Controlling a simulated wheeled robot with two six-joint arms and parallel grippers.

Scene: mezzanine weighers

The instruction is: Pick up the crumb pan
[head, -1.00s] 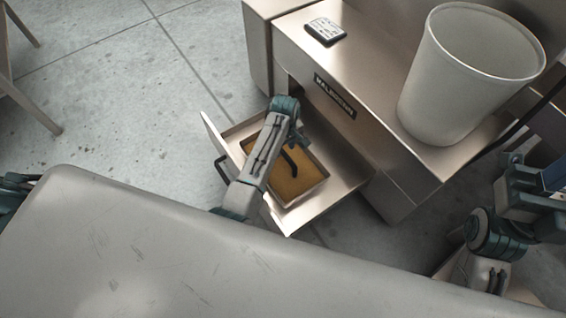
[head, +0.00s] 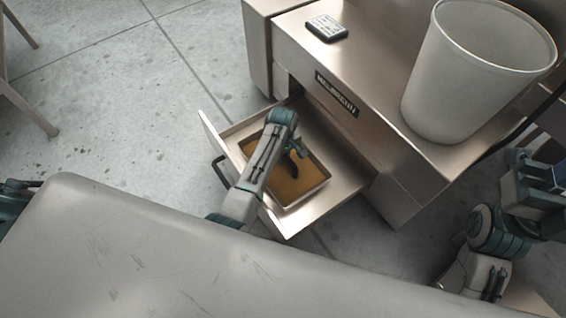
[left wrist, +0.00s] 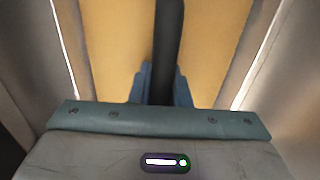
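The crumb pan (head: 316,191) is a shallow metal tray with an amber-brown floor and a dark raised handle. It sits inside the pulled-out drawer (head: 345,183). My left gripper (head: 301,150) reaches down over the pan from the left. In the left wrist view the dark handle (left wrist: 168,40) runs down between the blue fingers of my left gripper (left wrist: 163,88). The fingers lie close against both its sides and look shut on it. The pan is still down in the drawer. My right gripper (head: 530,185) is at the right edge, its fingers not clear.
The metal weigher housing (head: 385,120) stands behind the drawer, with a large white bin (head: 470,85) and a small dark device (head: 327,29) on top. A grey surface (head: 150,255) fills the foreground. Open floor lies to the left, with wooden legs (head: 25,105) at the edge.

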